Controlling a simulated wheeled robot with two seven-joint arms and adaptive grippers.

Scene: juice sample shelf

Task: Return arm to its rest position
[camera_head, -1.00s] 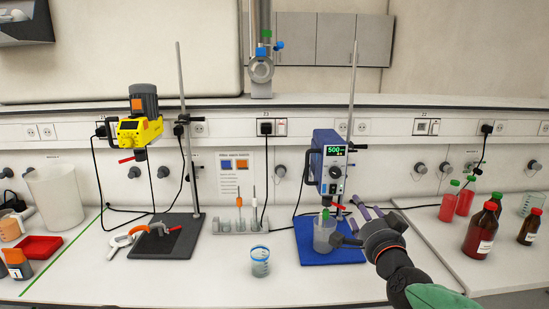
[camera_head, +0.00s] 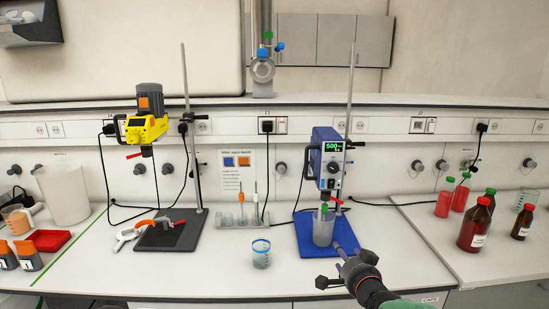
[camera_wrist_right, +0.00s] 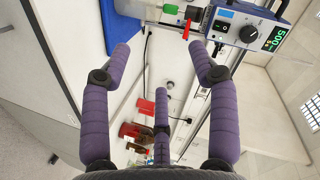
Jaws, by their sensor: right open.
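My right gripper (camera_head: 345,258) reaches in from the lower right, in front of the blue overhead stirrer (camera_head: 328,160). In the right wrist view its purple fingers (camera_wrist_right: 160,62) are spread open with nothing between them. A clear beaker (camera_head: 323,230) stands upright on the stirrer's blue base plate (camera_head: 316,252), behind the gripper and apart from its palm; a purple finger overlaps the plate in the picture. My left gripper is not in view.
A small blue-rimmed beaker (camera_head: 261,257) stands on the bench left of the gripper. A yellow stirrer (camera_head: 145,128) on a stand is further left.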

